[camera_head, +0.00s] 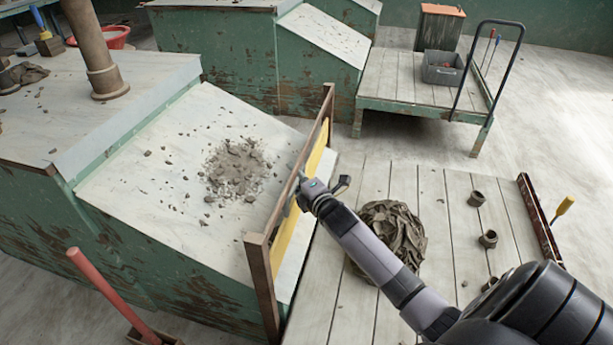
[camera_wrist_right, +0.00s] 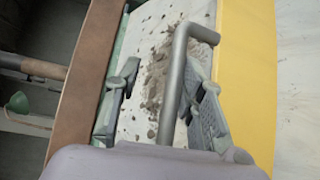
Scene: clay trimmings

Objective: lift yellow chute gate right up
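The yellow chute gate (camera_head: 284,243) stands between brown posts at the lower end of the chute in the head view. It is the yellow strip at right in the right wrist view (camera_wrist_right: 248,70). A grey bent handle bar (camera_wrist_right: 176,85) shows in front of it there. My right gripper (camera_head: 300,186) is at the gate in the head view, partly hidden by the wrist. In the wrist view its fingers (camera_wrist_right: 160,102) are spread, with the bar between them, nearer the right finger; I cannot tell whether they touch. My left gripper is not in view.
The pale chute (camera_head: 150,165) carries grey clay crumbs (camera_head: 236,168). A brown clay lump (camera_head: 392,235) lies on the plank platform (camera_head: 350,290) beyond the gate, with several small dark cups (camera_head: 488,239). A cart (camera_head: 410,88) holding a grey bin (camera_head: 443,68) stands behind.

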